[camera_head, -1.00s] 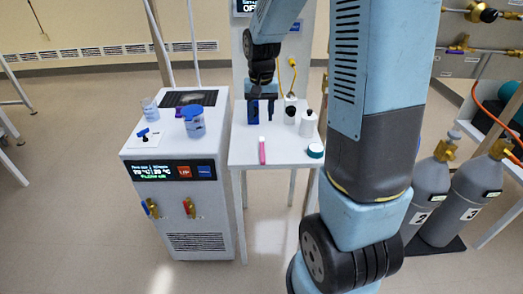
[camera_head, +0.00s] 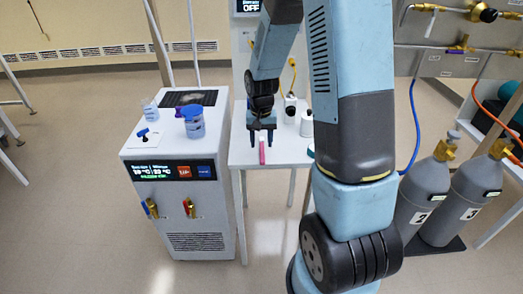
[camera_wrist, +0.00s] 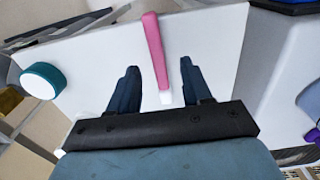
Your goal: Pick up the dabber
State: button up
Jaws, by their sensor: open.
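A slim pink stick with a white end, which looks like the dabber (camera_head: 262,153), lies on the white table (camera_head: 242,155) near its front edge. In the wrist view the pink stick (camera_wrist: 154,45) runs away from me, its white end between my fingers. My gripper (camera_head: 261,137) is just behind or above the stick in the head view. It is open, and in the wrist view the fingers (camera_wrist: 160,80) stand apart on either side of the stick's line with nothing held. I cannot tell how high the fingertips are above the table.
A white bottle (camera_head: 307,124) and a dark-topped one (camera_head: 290,106) stand right of my gripper. A white chiller unit (camera_head: 180,215) bearing a blue-lidded jar (camera_head: 194,124) stands left of the table. Gas cylinders (camera_head: 423,195) stand at right.

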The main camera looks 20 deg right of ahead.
aim_at(262, 151)
jog(key=shift+d+f, duration=0.1)
jog(key=shift+f, duration=1.8)
grip_shut()
